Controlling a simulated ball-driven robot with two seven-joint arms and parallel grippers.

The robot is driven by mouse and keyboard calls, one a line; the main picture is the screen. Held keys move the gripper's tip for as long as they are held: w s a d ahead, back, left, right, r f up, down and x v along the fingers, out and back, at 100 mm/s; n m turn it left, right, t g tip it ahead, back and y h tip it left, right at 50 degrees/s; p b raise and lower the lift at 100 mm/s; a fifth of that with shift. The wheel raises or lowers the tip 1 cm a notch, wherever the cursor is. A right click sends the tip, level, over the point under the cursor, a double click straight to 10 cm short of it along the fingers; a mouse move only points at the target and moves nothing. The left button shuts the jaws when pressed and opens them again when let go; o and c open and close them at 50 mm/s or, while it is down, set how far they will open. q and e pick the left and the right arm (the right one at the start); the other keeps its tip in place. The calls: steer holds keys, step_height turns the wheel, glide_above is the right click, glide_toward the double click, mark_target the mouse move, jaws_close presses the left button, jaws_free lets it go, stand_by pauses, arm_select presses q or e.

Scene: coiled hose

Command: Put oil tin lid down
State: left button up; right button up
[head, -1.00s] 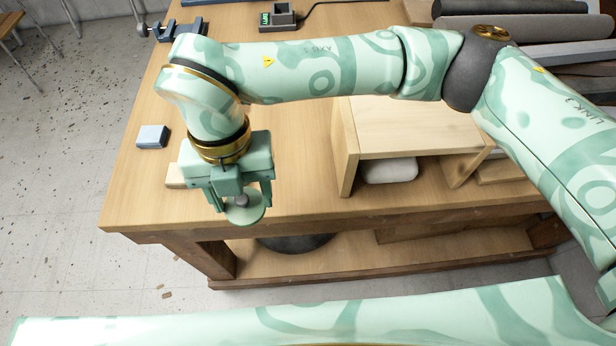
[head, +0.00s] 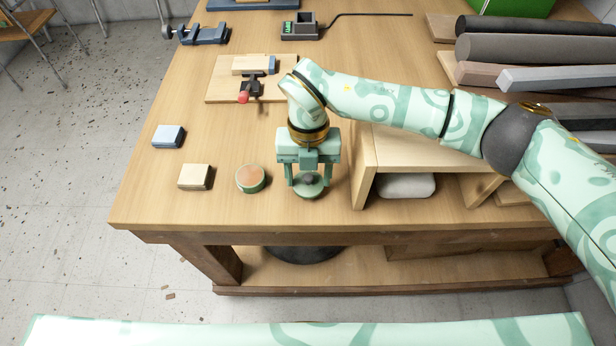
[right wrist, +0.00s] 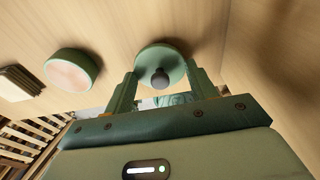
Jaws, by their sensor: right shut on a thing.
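The oil tin lid is a round green disc (head: 312,193) with a dark knob on top. My right gripper (head: 309,184) points down over the table and is shut on the lid. The right wrist view shows the lid (right wrist: 172,58) between the fingers, flat and close to the tabletop; whether it touches is hard to tell. The oil tin (head: 250,179), round and green with a reddish-brown open top, stands just left of the lid, apart from it. It also shows in the right wrist view (right wrist: 70,70). My left gripper is not in view.
A wooden block (head: 195,177) and a blue-grey block (head: 168,136) lie left of the tin. A wooden shelf box (head: 361,185) stands close right of my gripper. A board with a clamp (head: 222,91) lies behind. The table's front edge is near.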

steer(key=shift+f, duration=0.85)
steer(key=shift+f, duration=0.1)
steer(key=o, duration=1)
steer(key=shift+c, duration=0.2)
step_height(320, 180, up, 12)
steer(key=w+p, duration=0.1)
steer(key=shift+w, duration=0.4)
